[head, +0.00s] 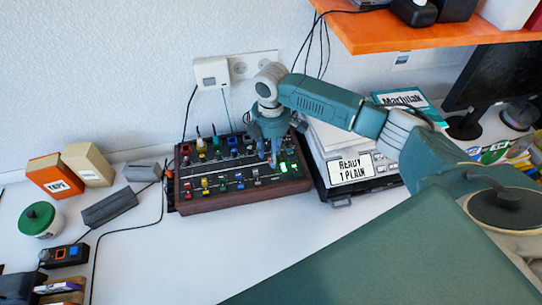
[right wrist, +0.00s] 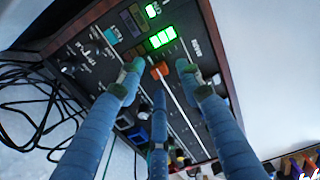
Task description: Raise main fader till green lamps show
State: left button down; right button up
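The mixing console (head: 235,203) is a dark panel in a wooden frame, lying on the white desk. My right gripper (head: 270,160) reaches down over its right part. In the right wrist view, its blue fingers (right wrist: 160,78) are spread around an orange fader cap (right wrist: 160,70), with gaps visible at the sides; contact cannot be told. The cap sits near one end of its slot, close to the lit green lamps (right wrist: 161,38). The green lamps also glow in the head view (head: 288,167). My left gripper is in neither view.
A white device with a "READY 1 PLAIN" display (head: 350,168) stands just right of the console. Boxes (head: 57,175) and a grey block (head: 108,207) lie left. Cables run along the console's left side. An orange shelf (head: 430,33) hangs at upper right. The front desk is partly clear.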

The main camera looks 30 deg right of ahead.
notch_tip(320, 180, up, 10)
dwell(0.3)
dwell(0.4)
